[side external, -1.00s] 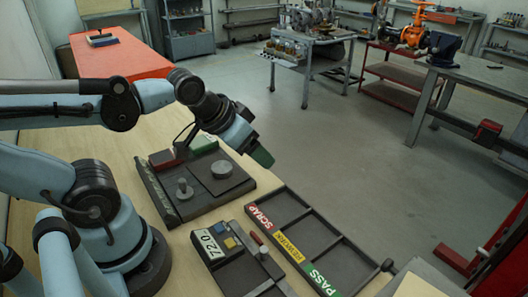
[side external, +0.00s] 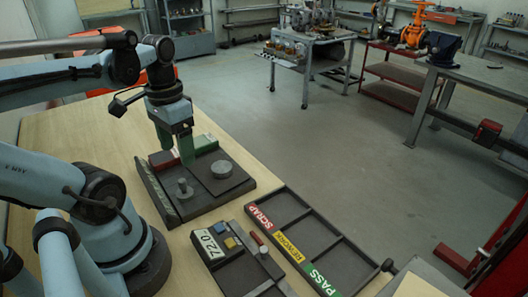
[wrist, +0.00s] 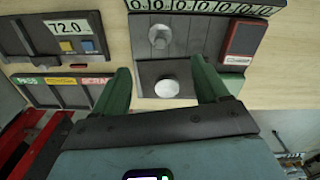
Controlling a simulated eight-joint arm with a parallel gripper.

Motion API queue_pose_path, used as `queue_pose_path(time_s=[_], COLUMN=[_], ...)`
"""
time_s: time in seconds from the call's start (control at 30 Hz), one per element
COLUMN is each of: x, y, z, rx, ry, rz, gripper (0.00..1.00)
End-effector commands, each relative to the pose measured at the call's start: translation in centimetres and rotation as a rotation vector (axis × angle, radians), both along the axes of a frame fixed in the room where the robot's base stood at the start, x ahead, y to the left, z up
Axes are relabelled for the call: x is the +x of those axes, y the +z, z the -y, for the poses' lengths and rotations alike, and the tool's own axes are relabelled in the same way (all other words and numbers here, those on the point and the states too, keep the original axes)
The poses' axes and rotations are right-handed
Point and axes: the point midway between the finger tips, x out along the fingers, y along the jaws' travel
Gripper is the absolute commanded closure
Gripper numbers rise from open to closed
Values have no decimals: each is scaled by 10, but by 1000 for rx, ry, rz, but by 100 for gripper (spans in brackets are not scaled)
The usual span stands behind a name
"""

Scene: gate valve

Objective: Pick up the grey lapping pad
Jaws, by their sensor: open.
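My gripper (side external: 177,151) points down over the far part of the dark grey fixture (side external: 188,211). Its two green fingers are spread with nothing held; they also frame the lower part of the wrist view (wrist: 160,70). A round grey disc (side external: 221,169) lies on a plate of the fixture; in the wrist view it is a pale disc (wrist: 167,88) between the fingers. A grey knob (side external: 183,190) stands nearby. A red block labelled COARSE (wrist: 238,50) and a green block (side external: 203,143) sit at the far edge. I cannot tell which grey piece is the lapping pad; fingers hide part of that edge.
A gauge unit reading 72.0 (side external: 210,243) stands at the front. Right of it is a divided tray (side external: 300,221) marked SCRAP, REWORK and PASS. The bare wooden bench top (side external: 90,140) is clear at the back left.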

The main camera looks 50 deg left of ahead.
Motion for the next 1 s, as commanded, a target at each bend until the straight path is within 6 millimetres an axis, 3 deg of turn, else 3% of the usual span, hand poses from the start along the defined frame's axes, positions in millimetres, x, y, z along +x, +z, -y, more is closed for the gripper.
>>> queue_pose_path(time_s=[0.4, 0.73, 1.0], x=[0, -1, -6], y=[-47, -59, -82], z=[0, 0, 0], rx=[2, 2, 2], ry=[-1, 0, 0], rz=[3, 3, 3], gripper=[26, 26, 26])
